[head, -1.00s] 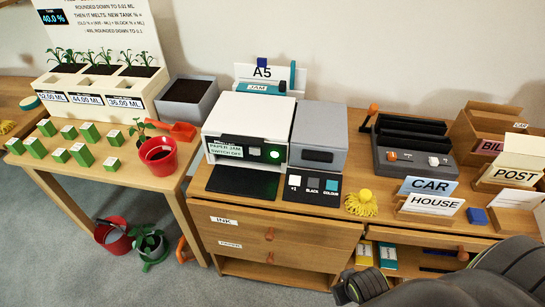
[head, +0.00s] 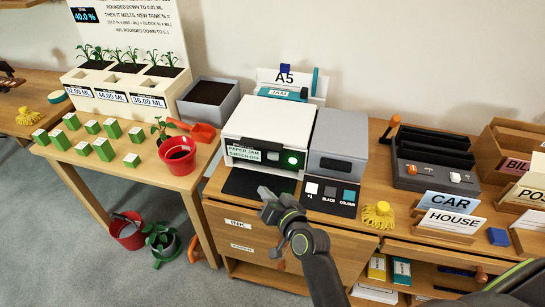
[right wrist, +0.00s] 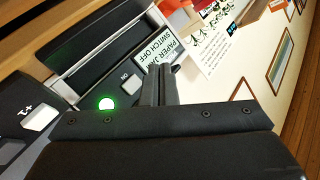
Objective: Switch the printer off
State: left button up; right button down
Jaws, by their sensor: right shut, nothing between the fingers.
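The printer (head: 268,120) is a white and black box on the wooden desk. Its display (head: 257,153) reads "PAPER JAM SWITCH OFF", and a green light (head: 293,160) glows at the right of its front. In the right wrist view the display (right wrist: 169,47), a switch marked "ON" (right wrist: 131,83) and the lit green light (right wrist: 106,103) show close by. My right gripper (head: 266,194) is shut and empty, in front of and below the printer's front in the head view. It also shows in the right wrist view (right wrist: 166,72), apparently apart from the switch. My left gripper is out of view.
A grey unit (head: 337,140) stands right of the printer, with a panel of buttons (head: 329,196) before it. A black tray (head: 258,184) lies below the printer's front. A red pot (head: 177,157) stands left. Drawers (head: 290,240) are below the desk edge.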

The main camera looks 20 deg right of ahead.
aim_at(273, 156)
jog(key=shift+w+a+r+m+t, duration=0.2)
jog(key=shift+w+r+m+t, duration=0.15)
jog(key=shift+w, duration=0.1)
jog(key=w+d, duration=0.1)
jog(key=w, duration=0.1)
jog(key=w+d, duration=0.1)
jog(key=w, duration=0.1)
jog(key=w+d, duration=0.2)
jog(key=shift+f, duration=0.1)
jog(key=shift+w+d, duration=0.5)
jog(key=shift+w, duration=0.15)
dwell(1.6)
jog(key=shift+w+d, duration=0.25)
jog(key=shift+w, duration=0.1)
